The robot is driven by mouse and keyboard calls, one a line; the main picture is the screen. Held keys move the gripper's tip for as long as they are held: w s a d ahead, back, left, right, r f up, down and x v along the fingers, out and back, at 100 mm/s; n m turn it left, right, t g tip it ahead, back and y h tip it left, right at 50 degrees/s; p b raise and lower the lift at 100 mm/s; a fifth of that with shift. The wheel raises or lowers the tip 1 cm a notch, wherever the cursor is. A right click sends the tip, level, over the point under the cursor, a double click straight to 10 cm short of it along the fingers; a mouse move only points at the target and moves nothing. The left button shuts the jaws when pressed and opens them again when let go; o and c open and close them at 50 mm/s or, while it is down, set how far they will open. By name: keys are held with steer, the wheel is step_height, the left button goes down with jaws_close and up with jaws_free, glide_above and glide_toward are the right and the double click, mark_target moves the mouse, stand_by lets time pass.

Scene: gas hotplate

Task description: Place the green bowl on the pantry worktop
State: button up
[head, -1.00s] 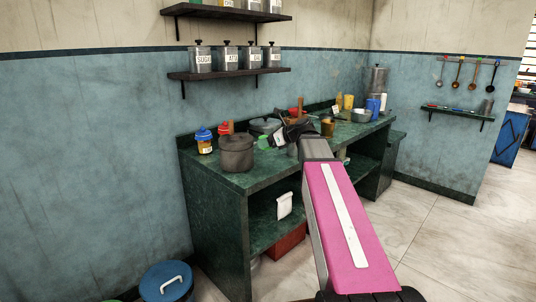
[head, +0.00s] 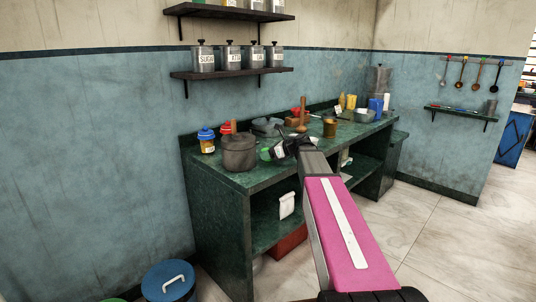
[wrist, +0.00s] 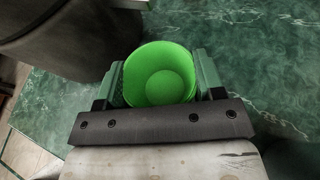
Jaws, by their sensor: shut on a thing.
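The green bowl (wrist: 160,75) sits between the two fingers of my gripper (wrist: 160,85) in the wrist view, its open side facing the camera. The fingers press on its left and right sides. In the head view a bit of the green bowl (head: 265,154) shows at the left of my gripper (head: 272,152), just right of the dark pot. The worktop (head: 262,179) is a green marbled counter along the wall, and it also shows below the bowl in the wrist view (wrist: 285,70). I cannot tell whether the bowl touches the worktop.
The dark pot (head: 239,153) stands close left of the bowl. A blue-lidded jar (head: 206,142) is further left. Behind are a grey lidded pan (head: 267,125), a wooden pestle (head: 301,115) and an amber mug (head: 330,128). The worktop's front left is bare.

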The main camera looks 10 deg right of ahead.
steer(key=shift+f, duration=0.15)
steer(key=o, duration=1)
